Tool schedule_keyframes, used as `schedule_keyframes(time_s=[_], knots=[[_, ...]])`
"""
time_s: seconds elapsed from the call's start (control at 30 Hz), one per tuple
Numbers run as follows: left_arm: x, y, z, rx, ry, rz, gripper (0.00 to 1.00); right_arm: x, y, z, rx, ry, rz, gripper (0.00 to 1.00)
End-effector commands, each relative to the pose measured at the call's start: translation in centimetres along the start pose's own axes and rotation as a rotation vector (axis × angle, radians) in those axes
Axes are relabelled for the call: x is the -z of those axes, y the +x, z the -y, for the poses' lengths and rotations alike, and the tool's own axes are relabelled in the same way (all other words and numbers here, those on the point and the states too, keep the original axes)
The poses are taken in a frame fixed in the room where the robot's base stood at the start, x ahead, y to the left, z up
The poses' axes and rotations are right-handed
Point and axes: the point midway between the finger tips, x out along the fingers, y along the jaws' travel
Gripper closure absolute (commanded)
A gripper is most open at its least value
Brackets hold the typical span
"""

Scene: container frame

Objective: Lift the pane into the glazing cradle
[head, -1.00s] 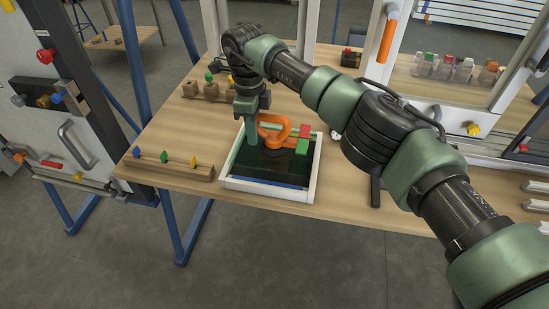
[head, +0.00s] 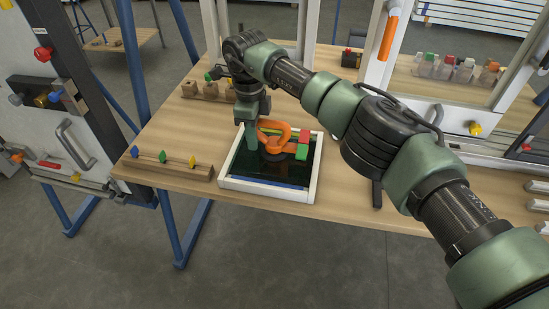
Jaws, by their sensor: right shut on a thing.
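A dark glass pane (head: 262,168) lies inside a white-rimmed tray (head: 268,191) on the bench. I cannot tell whether this tray is the glazing cradle. An orange looped handle (head: 274,150) stands over the pane, with a red block (head: 300,135) and a green block (head: 302,152) at its right. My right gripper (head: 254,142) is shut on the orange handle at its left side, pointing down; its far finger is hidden. I cannot tell if the pane touches the tray floor. My left gripper is out of view.
A wooden rack with coloured pegs (head: 163,165) stands left of the tray. Wooden blocks (head: 208,90) sit behind it. White uprights (head: 378,45) and small bottles (head: 455,70) stand at the back right. Bare bench top shows between rack and blocks.

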Motion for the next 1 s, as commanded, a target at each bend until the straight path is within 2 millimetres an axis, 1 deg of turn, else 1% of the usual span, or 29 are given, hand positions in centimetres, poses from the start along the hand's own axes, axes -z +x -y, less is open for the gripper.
schedule_keyframes(time_s=[1.0], knots=[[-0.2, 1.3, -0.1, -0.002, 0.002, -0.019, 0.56, 0.0, 2.4, 0.1, 0.002, 0.001, -0.002, 1.00]])
